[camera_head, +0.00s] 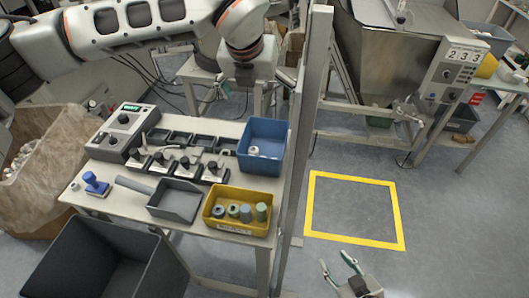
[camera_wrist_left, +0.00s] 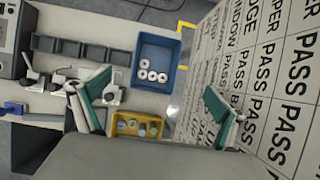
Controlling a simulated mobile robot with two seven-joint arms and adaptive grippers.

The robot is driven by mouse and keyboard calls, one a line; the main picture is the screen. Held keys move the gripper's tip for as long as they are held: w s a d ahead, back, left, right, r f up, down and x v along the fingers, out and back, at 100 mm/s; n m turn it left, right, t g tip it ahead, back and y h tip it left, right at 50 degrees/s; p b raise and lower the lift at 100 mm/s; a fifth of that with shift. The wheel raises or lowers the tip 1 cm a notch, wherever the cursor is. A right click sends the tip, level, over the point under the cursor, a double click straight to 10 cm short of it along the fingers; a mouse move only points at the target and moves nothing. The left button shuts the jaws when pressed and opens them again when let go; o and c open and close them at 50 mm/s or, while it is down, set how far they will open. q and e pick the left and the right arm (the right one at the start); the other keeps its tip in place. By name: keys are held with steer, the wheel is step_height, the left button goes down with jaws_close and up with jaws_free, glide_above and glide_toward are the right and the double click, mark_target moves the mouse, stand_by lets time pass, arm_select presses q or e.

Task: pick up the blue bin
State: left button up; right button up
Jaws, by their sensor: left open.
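The blue bin (camera_head: 259,166) stands upright at the back right of the work table in the head view, with white round parts inside. In the left wrist view the blue bin (camera_wrist_left: 166,54) is at the upper middle, and several white rings lie in it. My left gripper (camera_head: 247,88) is behind and above the bin in the head view, not touching it. In the left wrist view its green-padded fingers (camera_wrist_left: 160,106) are wide apart with nothing between them. My right gripper (camera_head: 336,262) is open and empty at the bottom of the head view, over the floor.
A yellow bin (camera_head: 238,228) with several round parts stands in front of the blue bin. A grey scoop tray (camera_head: 175,203) and black fixtures are to its left. A metal post (camera_head: 303,130) rises close on the right. A yellow-taped floor square (camera_head: 352,240) is clear.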

arm_select(q)
step_height(320, 180, down, 10)
steer(key=b, duration=0.6)
glide_toward(264, 146)
steer(key=f, duration=0.1)
steer(key=d+f, duration=0.1)
steer(key=f+b, duration=0.1)
steer(key=shift+s+d+f+g, duration=0.1)
steer(key=shift+s+d+g, duration=0.05)
steer(key=shift+s+g, duration=0.15)
steer(key=c, duration=0.9)
